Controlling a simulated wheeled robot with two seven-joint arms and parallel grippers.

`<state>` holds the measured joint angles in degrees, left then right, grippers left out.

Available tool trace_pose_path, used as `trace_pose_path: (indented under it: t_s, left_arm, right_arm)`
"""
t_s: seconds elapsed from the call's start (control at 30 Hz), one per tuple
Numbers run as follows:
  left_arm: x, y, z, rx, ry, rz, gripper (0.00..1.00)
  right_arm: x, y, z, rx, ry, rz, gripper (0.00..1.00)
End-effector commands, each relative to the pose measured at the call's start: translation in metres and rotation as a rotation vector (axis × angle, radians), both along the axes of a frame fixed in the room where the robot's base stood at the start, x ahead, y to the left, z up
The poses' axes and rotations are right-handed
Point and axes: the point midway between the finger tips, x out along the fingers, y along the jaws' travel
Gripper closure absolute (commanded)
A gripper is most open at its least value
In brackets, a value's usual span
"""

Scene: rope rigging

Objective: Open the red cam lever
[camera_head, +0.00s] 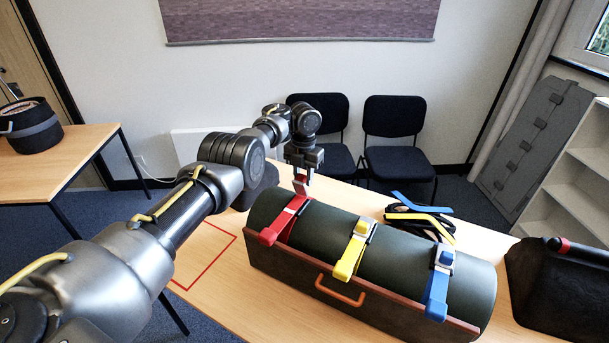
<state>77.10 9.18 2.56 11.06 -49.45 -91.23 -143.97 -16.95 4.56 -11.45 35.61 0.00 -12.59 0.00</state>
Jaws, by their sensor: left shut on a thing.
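A dark green roll (385,250) lies in a brown case with an orange handle (340,291). Red, yellow and blue straps cross the roll. The red cam lever (301,187) is at the top of the red strap (283,222), at the roll's left end, and its tip points up. My left gripper (303,175) comes down from above and is shut on the red lever's tip. The fingertips partly hide the lever's upper end. My right gripper is not in view.
The yellow strap (353,250) and blue strap (438,285) lie to the right of the red one. Loose blue and yellow strips (420,208) rest on a dark bundle behind the roll. A black bag (550,290) stands at the right. A red outlined area (205,255) on the table is empty.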

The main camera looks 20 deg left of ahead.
Motion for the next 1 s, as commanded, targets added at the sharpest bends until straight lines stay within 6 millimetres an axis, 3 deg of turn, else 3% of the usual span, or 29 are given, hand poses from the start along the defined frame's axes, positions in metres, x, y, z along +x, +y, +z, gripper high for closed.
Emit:
trace_pose_path:
  t_s: [0.5, 0.53, 0.67, 1.0]
  left_arm:
    - [-0.0003, -0.0014, -0.0003, 0.002, 0.015, 0.001, 1.0]
    - [-0.0003, -0.0013, -0.0003, 0.002, 0.014, 0.001, 0.69]
    - [-0.0006, -0.0006, -0.0003, 0.002, 0.014, 0.002, 0.52]
    - [-0.0007, 0.0012, 0.002, 0.002, 0.014, 0.004, 0.49]
  right_arm:
    - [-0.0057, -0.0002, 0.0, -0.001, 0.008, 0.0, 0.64]
    - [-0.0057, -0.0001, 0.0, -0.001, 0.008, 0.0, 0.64]
    - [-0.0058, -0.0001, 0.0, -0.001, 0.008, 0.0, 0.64]
    - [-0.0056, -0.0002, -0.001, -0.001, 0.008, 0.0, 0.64]
